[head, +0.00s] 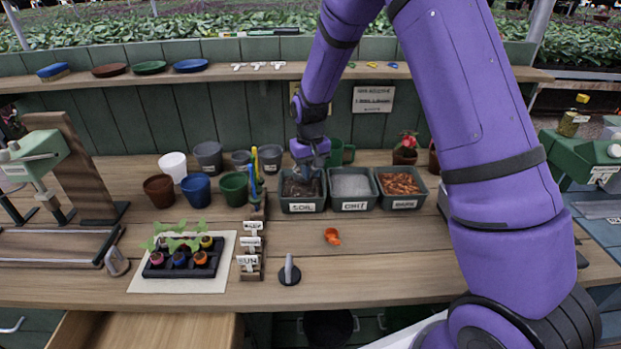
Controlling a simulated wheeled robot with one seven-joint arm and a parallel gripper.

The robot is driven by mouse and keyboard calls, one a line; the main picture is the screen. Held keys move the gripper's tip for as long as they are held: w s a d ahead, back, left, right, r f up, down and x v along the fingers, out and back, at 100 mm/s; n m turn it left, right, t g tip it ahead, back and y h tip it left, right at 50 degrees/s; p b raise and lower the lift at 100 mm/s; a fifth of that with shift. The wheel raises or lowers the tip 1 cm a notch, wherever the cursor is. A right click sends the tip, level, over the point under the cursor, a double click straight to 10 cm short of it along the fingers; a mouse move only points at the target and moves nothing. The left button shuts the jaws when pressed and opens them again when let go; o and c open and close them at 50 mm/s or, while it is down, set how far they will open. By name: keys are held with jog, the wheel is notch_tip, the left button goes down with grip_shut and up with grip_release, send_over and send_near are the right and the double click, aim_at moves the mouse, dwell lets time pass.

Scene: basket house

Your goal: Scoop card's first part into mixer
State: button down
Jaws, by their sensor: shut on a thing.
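My gripper (308,160) points down at the dark bin labelled SOIL (303,208), at its back part. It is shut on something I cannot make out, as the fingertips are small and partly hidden. A grey bin labelled GRIT (354,206) and a bin of brown chips (403,204) stand to its right. A white card (373,99) hangs on the back wall; its lines are too small to read surely. Green machines stand at the left edge (42,150) and the right edge (580,155); I cannot tell which, if either, is the mixer.
An orange-red piece (332,236) lies on the bench in front of the bins. Several pots, such as a blue one (196,190), stand left. A black seedling tray (184,262) lies on a pale mat. A small grey upright (289,271) stands near the front. The bench front is mostly clear.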

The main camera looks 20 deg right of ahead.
jog(key=shift+w+r, duration=0.1)
jog(key=shift+r, duration=2.1)
